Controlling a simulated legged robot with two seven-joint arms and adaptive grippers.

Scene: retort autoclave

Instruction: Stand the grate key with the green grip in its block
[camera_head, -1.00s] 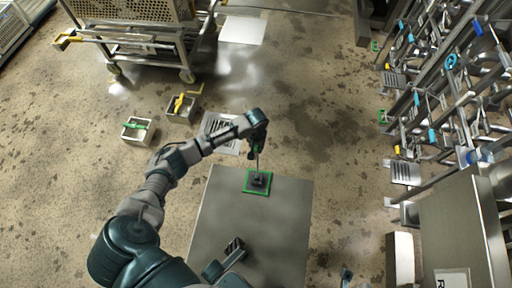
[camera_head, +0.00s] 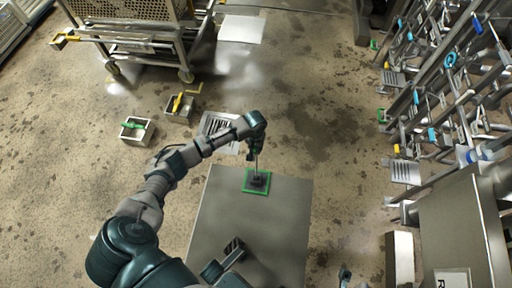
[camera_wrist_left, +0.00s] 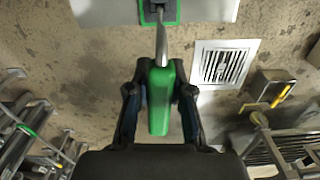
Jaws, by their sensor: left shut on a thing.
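My left gripper (camera_head: 256,150) is shut on the green grip (camera_wrist_left: 160,100) of the grate key, seen between the two fingers in the left wrist view. The key's thin metal shaft (camera_wrist_left: 161,45) runs from the grip down toward the dark block (camera_head: 258,179). The block sits inside a green square outline near the far edge of the grey table (camera_head: 240,220). The shaft's tip meets the block in both views, but I cannot tell how deep it sits. The key looks close to upright.
On the floor beyond the table are a drain grate (camera_head: 218,126), a bin with a green-handled item (camera_head: 137,130) and one with a yellow-handled item (camera_head: 180,107). A wheeled cart (camera_head: 140,35) stands at the back. Pipework (camera_head: 455,90) and a steel cabinet (camera_head: 462,230) fill the right.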

